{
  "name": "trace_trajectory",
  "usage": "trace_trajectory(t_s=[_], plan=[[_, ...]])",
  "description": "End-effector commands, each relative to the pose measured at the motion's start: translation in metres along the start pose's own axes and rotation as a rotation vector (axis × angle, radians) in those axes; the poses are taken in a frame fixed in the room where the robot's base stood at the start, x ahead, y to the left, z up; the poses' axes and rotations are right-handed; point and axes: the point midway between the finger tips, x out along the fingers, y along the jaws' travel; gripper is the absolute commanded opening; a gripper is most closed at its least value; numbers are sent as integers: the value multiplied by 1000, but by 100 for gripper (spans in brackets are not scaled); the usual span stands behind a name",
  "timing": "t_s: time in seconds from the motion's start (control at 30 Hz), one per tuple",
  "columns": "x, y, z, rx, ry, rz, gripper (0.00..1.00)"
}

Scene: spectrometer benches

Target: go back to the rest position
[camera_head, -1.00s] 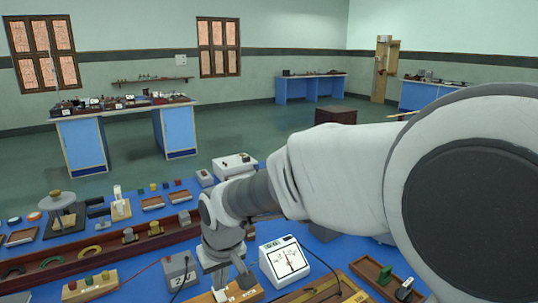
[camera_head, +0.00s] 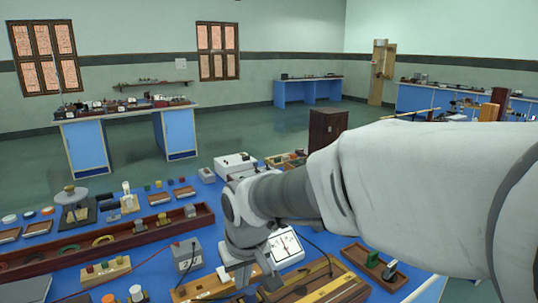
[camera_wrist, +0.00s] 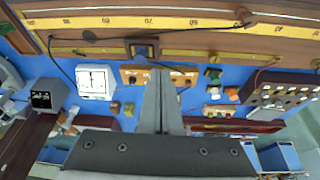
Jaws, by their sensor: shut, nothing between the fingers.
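My gripper (camera_head: 243,275) hangs over the front of the blue bench (camera_head: 150,282), below my bent arm, in the head view. In the wrist view its two fingers (camera_wrist: 160,82) are together, with nothing between them. The fingertips point towards a wooden terminal board (camera_wrist: 150,77) and a long board with a yellow scale (camera_wrist: 180,22). In the head view the gripper is left of and in front of the white dial meter (camera_head: 287,247), which my wrist partly hides. I cannot tell the exact height of the fingertips above the bench.
A grey box marked 2 (camera_head: 187,257) stands left of the gripper. A long brown tray (camera_head: 75,257) lies behind it. A tray with a green knob (camera_head: 372,268) is to the right. Dark cables cross the scale boards. Open floor (camera_head: 235,140) lies beyond the bench.

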Motion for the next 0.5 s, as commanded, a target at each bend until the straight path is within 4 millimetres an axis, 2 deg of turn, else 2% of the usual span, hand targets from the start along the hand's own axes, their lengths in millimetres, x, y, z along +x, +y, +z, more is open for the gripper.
trace_trajectory(t_s=[0.03, 0.17, 0.3, 0.5], plan=[[-19, 13, 6, 26, 12, 18, 0], [-58, 43, 29, 94, 35, 60, 0], [-99, 71, 61, 181, 63, 100, 0], [-146, 98, 113, 305, 105, 139, 0]])
